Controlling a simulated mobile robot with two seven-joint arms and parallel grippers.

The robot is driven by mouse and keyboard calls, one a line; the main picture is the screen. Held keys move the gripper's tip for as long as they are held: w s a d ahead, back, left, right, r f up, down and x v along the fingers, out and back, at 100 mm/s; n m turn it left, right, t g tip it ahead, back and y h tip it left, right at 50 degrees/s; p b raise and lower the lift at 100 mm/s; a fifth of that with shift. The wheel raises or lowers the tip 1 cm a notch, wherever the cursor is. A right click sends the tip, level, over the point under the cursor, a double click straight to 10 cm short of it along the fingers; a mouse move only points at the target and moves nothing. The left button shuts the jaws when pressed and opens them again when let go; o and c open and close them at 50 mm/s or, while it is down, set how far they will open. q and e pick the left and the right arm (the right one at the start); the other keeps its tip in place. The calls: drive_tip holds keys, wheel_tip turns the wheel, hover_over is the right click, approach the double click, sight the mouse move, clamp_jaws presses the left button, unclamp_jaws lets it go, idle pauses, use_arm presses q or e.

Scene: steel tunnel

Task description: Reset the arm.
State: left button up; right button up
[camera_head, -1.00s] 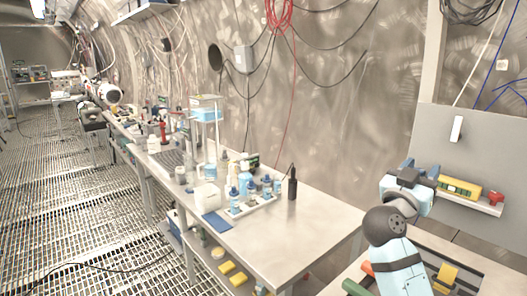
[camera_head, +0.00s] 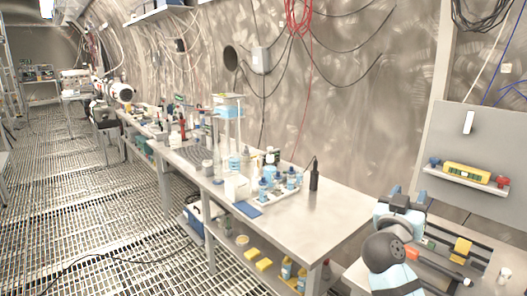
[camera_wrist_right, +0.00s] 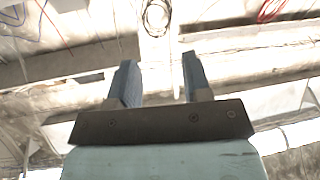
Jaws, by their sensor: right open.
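My right gripper (camera_head: 407,195) is at the lower right of the head view, below and left of the small wall shelf. Its two blue-grey fingers point up and away. In the right wrist view my right gripper (camera_wrist_right: 158,68) has its fingers well apart, with nothing between them. Beyond them only the blurred tunnel wall and cables show. My left gripper is in neither view.
The wall shelf (camera_head: 470,184) holds a yellow level-like block (camera_head: 466,173) and small red and blue items. A steel workbench (camera_head: 310,220) with bottles stands left of my arm. A lower table with tools lies at the right. Grated floor (camera_head: 110,230) is open at left.

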drive_tip(key=s+a+f+n+y, duration=0.2)
drive_tip(key=f+y, duration=0.1)
drive_tip(key=f, duration=0.6)
drive_tip(key=s+a+f+n+g+y, duration=0.1)
drive_tip(key=s+a+f+n+y, duration=0.2)
drive_tip(key=f, duration=0.5)
drive_tip(key=s+f+n+y, duration=0.2)
drive_tip(key=f+y, duration=0.2)
drive_tip(key=f, duration=0.5)
drive_tip(key=s+a+f+n+g+y, duration=0.2)
drive_tip(key=s+a+f+g+y, duration=0.15)
drive_tip(key=s+f, duration=0.8)
drive_tip(key=s+a+f+g+y, duration=0.1)
drive_tip(key=s+a+f+y, duration=0.15)
drive_tip(key=s, duration=0.35)
drive_tip(key=s+a+f+y, duration=0.1)
drive_tip(key=s+f, duration=0.3)
drive_tip(key=s, duration=0.2)
use_arm(q)
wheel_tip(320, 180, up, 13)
drive_tip(key=p, duration=1.4)
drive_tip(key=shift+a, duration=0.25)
use_arm(e)
wheel_tip(320, 180, up, 13)
drive_tip(key=shift+d, duration=0.25)
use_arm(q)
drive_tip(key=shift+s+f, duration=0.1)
